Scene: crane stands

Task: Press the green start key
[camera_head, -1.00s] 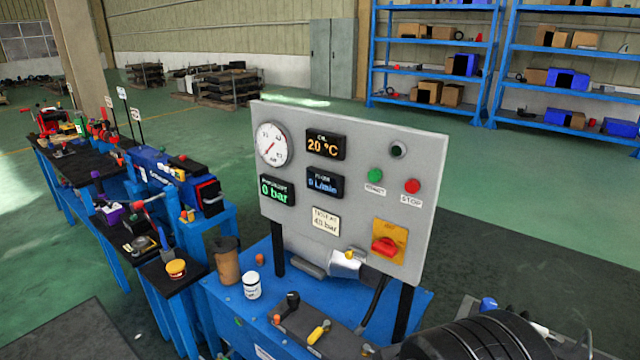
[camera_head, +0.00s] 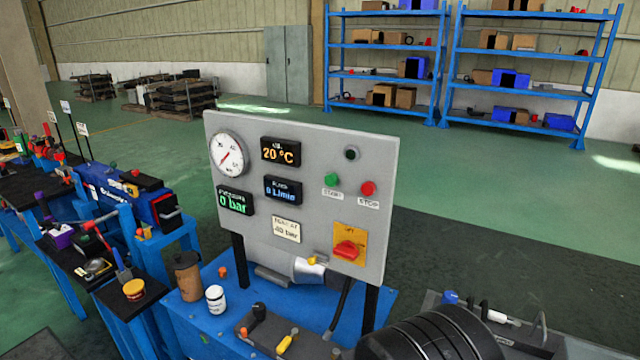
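The green start key (camera_head: 331,179) is a small round button on the right half of an upright grey control panel (camera_head: 300,150). A label marked START sits below it. A red stop key (camera_head: 368,188) is just to its right, with a dark round fitting (camera_head: 351,154) above and between them. A red rotary switch (camera_head: 347,250) on a yellow plate is lower right on the panel. Nothing covers the green key. My gripper does not show in this view; a black ribbed shape (camera_head: 430,335) at the bottom right may be part of my arm.
The panel stands on a blue bench (camera_head: 185,325) with a brown cup (camera_head: 188,275), a white jar (camera_head: 215,298) and a yellow-handled tool (camera_head: 287,343). Cluttered workbenches (camera_head: 75,265) stand at left. Blue shelves (camera_head: 385,75) are at the back. Green floor lies open behind the panel.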

